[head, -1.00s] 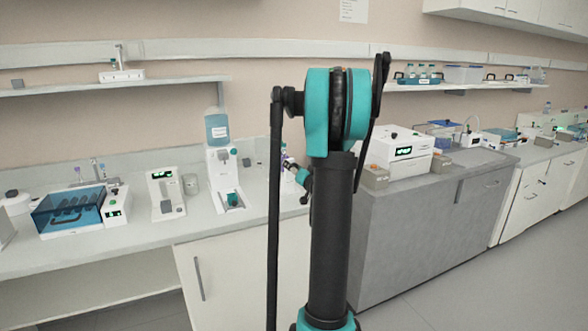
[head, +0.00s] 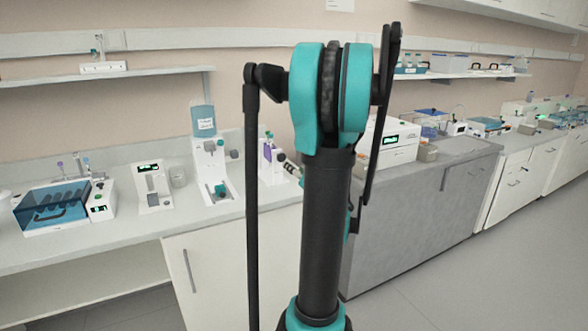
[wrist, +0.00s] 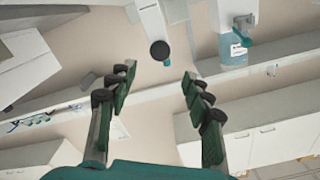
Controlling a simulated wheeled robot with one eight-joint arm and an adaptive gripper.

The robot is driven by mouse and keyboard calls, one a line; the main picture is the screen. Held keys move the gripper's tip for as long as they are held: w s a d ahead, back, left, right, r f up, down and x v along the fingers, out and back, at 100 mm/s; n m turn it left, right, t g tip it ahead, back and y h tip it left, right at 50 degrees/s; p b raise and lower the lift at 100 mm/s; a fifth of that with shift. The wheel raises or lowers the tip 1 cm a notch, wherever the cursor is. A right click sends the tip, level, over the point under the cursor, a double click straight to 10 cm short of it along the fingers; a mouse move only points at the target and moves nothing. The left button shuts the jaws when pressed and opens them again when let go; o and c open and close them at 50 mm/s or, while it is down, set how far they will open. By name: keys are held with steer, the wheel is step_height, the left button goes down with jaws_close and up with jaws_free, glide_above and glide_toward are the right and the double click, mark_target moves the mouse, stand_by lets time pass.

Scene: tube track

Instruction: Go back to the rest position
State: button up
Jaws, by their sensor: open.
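My gripper (wrist: 158,78) is open in the wrist view, its two dark jointed fingers apart with nothing between them. In the head view my upright black and teal arm fills the middle and hides most of the gripper side. The wrist view is strongly tilted and shows a dispenser with a blue bottle (wrist: 233,50) beyond the fingers, with wall and cupboards behind. No object is in my grasp.
A white bench (head: 120,235) on the left carries a blue-lidded box (head: 52,207), a small white device (head: 152,187) and a bottle dispenser (head: 212,172). A grey cabinet (head: 405,220) stands right of my arm. The floor (head: 480,275) at the right is clear.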

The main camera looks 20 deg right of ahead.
stand_by(0.3)
steer(key=s+a+f+n+g+y, duration=0.1)
steer(key=s+a+f+g, duration=0.15)
steer(key=a, duration=0.45)
steer(key=s+a+f+n+g+y, duration=0.2)
steer(key=s+a+f, duration=0.15)
steer(key=a, duration=0.35)
steer(key=s+a+f+n+g+y, duration=0.1)
steer(key=s+a+f+g, duration=0.2)
steer(key=a, duration=0.4)
steer(key=s+f+g+h, duration=0.2)
steer(key=s+f, duration=0.3)
steer(key=s, duration=0.3)
steer(key=s+f+n+g+h, duration=0.1)
steer(key=s+f+g+h, duration=0.1)
steer(key=s+f+g, duration=0.2)
steer(key=s+f, duration=0.2)
steer(key=s, duration=0.2)
steer(key=shift+a+f+h, duration=0.2)
steer(key=shift+f+h, duration=0.1)
